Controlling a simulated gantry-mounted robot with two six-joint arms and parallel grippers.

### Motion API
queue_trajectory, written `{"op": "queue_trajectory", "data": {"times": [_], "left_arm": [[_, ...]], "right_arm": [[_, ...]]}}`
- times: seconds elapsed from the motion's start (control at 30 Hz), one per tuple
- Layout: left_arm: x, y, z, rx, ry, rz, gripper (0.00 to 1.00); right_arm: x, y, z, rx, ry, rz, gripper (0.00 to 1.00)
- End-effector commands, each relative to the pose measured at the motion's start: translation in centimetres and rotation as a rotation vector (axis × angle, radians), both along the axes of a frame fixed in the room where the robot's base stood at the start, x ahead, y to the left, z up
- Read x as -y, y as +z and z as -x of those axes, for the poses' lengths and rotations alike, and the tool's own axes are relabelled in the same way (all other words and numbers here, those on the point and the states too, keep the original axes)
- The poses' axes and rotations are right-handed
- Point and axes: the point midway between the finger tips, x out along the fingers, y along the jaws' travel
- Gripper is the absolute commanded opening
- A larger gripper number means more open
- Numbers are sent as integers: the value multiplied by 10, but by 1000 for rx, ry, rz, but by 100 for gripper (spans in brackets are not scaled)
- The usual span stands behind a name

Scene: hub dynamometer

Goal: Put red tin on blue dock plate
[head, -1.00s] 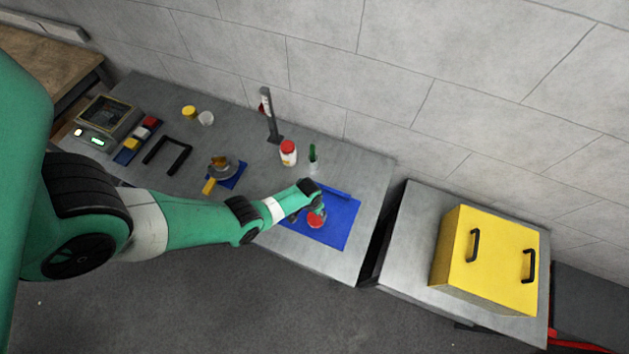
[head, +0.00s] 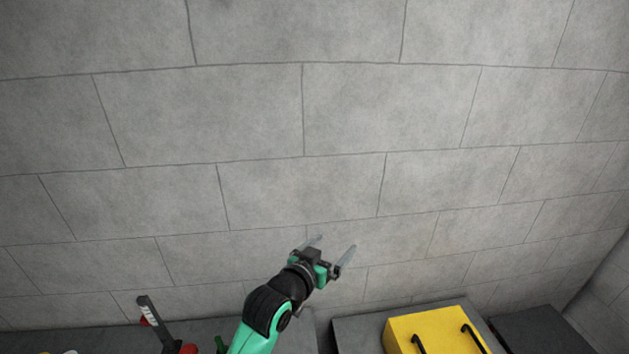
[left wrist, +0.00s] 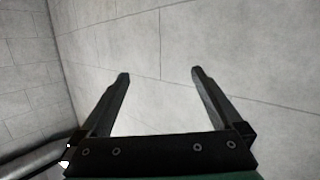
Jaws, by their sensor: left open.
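My left gripper (head: 333,250) is raised in front of the grey block wall, above the benches. Its two fingers are apart with nothing between them. In the left wrist view the open fingers (left wrist: 160,75) show against bare wall. The red tin and the blue dock plate are out of view in both current views. My right gripper does not show.
A yellow box (head: 432,330) with black handles stands at the lower right. A dark upright post (head: 153,318) rises at the lower left, with a red-topped item (head: 188,349) and a green one (head: 220,345) cut off beside it. The wall (head: 300,110) fills most of the view.

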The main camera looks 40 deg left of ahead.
Motion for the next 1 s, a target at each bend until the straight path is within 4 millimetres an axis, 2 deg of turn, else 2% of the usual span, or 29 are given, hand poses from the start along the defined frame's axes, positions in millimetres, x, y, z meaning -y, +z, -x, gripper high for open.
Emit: {"op": "queue_trajectory", "data": {"times": [0.03, 0.07, 0.1, 0.13, 0.2, 0.27, 0.3, 0.4, 0.5, 0.57, 1.0], "left_arm": [[19, 59, 3, 125, -32, -27, 100], [31, 93, 8, 199, -50, -43, 100], [45, 137, 18, 299, -73, -62, 100], [57, 169, 29, 376, -89, -74, 100], [82, 238, 64, 553, -126, -99, 100], [100, 287, 99, 693, -152, -115, 100], [110, 313, 122, 775, -166, -121, 100], [125, 357, 173, 935, -189, -131, 100], [132, 375, 202, 1018, -199, -135, 100], [133, 379, 208, 1037, -202, -136, 100], [133, 379, 208, 1036, -201, -136, 100]], "right_arm": [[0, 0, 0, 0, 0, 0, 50], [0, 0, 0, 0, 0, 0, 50], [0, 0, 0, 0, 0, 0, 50], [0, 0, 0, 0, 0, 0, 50], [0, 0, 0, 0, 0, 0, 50], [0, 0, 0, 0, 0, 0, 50], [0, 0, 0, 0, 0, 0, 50], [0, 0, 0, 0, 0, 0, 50], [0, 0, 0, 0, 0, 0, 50], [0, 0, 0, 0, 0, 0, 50], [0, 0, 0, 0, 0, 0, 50]]}}
